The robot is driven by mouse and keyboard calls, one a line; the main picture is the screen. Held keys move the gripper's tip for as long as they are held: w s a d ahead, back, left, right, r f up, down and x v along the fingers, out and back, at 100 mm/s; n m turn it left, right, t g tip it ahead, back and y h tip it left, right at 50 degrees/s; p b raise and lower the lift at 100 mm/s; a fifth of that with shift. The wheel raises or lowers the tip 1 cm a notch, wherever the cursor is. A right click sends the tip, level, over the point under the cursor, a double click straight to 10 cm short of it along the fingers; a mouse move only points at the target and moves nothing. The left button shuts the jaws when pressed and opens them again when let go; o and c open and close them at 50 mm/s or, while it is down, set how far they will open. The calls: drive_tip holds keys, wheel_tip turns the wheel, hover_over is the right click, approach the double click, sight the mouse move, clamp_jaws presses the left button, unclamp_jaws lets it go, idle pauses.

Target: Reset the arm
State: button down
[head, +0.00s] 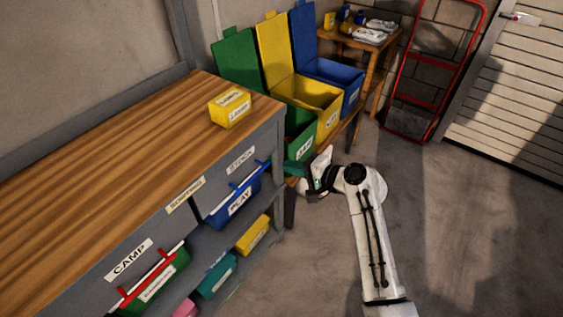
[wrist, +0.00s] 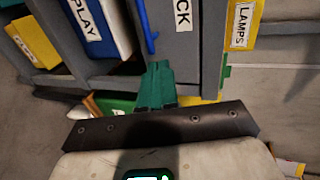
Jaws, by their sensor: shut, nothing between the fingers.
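My arm (head: 371,235) reaches up from the bottom right in the head view and bends left at the elbow. My gripper (head: 292,168) is beside the right end of the workbench, close to the green bin. In the wrist view its teal fingers (wrist: 156,75) are together, with nothing seen between them. The fingers point toward the bench's grey frame and drawers.
The wooden workbench (head: 90,150) carries a yellow box (head: 231,107). Open green (head: 298,137), yellow (head: 313,92) and blue (head: 335,72) bins stand past its end. A red hand truck (head: 411,102) leans at the back. Floor at right (head: 470,220) is clear.

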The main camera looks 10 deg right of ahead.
drive_tip(key=s+d+f+n+g+h+p, duration=0.1)
drive_tip(key=s+d, duration=0.4)
drive_tip(key=s, duration=0.9)
drive_tip(key=s+d+f+n+g+h+p, duration=0.1)
drive_tip(key=s+d+f+n+g+h, duration=0.2)
drive_tip(key=s, duration=1.2)
drive_tip(key=s+d+f+n+g+h+p, duration=0.1)
drive_tip(key=s+d+n+g+h, duration=0.3)
drive_tip(key=s, duration=1)
drive_tip(key=d+f+g+h, duration=0.1)
drive_tip(key=d+h, duration=0.1)
drive_tip(key=d, duration=0.1)
drive_tip(key=shift+s+d+n, duration=0.3)
drive_tip(key=shift+s+d, duration=0.1)
